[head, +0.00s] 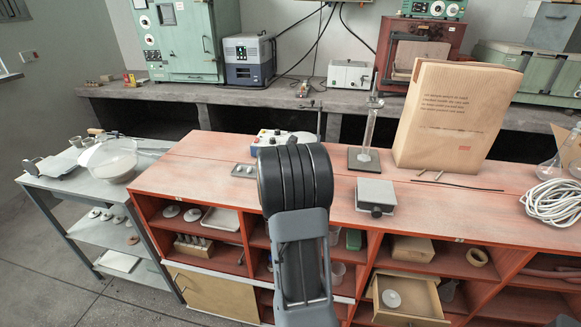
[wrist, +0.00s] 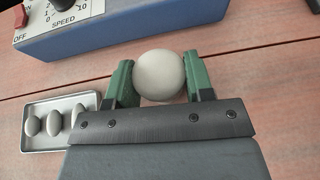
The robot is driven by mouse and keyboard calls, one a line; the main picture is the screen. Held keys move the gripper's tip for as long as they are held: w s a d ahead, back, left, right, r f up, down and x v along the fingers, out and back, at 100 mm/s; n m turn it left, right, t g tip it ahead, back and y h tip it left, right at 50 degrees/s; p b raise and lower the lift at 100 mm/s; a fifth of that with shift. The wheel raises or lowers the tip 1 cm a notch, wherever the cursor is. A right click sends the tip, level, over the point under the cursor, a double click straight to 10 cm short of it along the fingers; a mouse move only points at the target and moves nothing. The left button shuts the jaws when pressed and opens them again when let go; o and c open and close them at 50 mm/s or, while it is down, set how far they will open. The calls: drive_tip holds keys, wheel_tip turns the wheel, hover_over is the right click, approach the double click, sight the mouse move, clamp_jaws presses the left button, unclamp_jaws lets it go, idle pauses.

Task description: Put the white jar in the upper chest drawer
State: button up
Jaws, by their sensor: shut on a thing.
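In the wrist view my gripper (wrist: 160,85) is shut on a round off-white thing (wrist: 159,72), which looks like the white jar seen from above. A green finger presses each side of it, above the red wooden bench top. In the head view my arm hides the gripper and the jar. A light wooden drawer (head: 428,308) is pulled out low in the red bench, right of my arm. A small white round thing (head: 391,298) lies in it. Whether this is the upper chest drawer I cannot tell.
A blue device with a speed dial (wrist: 120,25) stands just beyond the gripper. A small tray (wrist: 32,142) with several pale rounded pieces lies left of it. A grey box (head: 375,196), a metal stand (head: 363,158) and a paper bag (head: 450,115) stand on the bench to the right.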

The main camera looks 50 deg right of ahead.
drive_tip(key=shift+f, duration=0.15)
drive_tip(key=o, duration=0.9)
